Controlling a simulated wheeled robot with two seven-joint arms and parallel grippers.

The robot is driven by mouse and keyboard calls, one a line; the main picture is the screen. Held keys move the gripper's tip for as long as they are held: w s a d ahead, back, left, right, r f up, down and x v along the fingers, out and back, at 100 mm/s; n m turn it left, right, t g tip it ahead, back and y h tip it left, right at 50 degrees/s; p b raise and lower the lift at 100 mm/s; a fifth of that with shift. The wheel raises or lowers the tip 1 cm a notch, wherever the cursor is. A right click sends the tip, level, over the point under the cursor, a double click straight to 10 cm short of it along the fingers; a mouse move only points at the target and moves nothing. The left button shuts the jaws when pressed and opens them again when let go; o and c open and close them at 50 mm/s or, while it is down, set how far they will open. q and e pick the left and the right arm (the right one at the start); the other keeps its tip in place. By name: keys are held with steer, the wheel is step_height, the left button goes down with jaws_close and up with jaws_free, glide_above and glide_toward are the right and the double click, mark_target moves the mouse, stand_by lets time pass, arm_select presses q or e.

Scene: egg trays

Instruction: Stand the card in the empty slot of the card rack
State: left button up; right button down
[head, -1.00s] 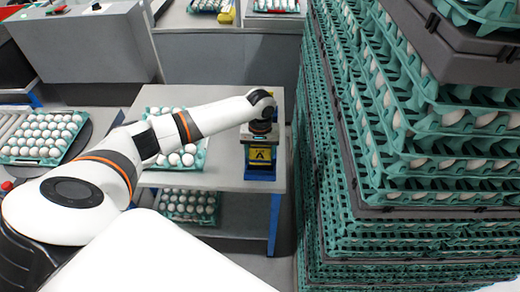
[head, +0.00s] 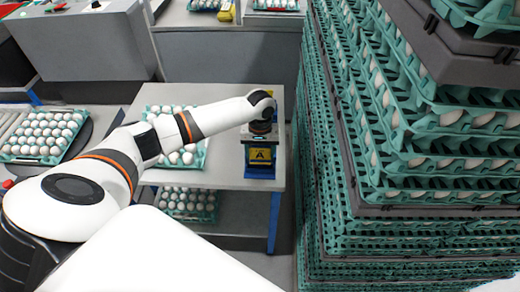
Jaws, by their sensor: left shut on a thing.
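The card rack (head: 260,172) is a small blue stand near the right end of the grey table. A yellow card marked "A" (head: 260,154) shows upright at its front. My left gripper (head: 260,138) points down directly over the rack and is shut on the card. Its fingers and the card's edges are small and partly hidden by the wrist. I cannot tell whether the yellow face is the held card or one in the rack, nor which slot is empty. My right gripper is not in view.
A tall stack of green egg trays (head: 400,165) stands close to the right of the table. An egg tray (head: 205,150) lies on the table (head: 225,180), partly behind my arm. Another tray (head: 45,159) is at far left. The table's front is clear.

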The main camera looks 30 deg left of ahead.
mark_target(260, 158)
arm_select(q)
steer(key=shift+f+b, duration=0.5)
steer(key=shift+f, duration=1.35)
steer(key=o, duration=1)
steer(key=shift+o, duration=0.2)
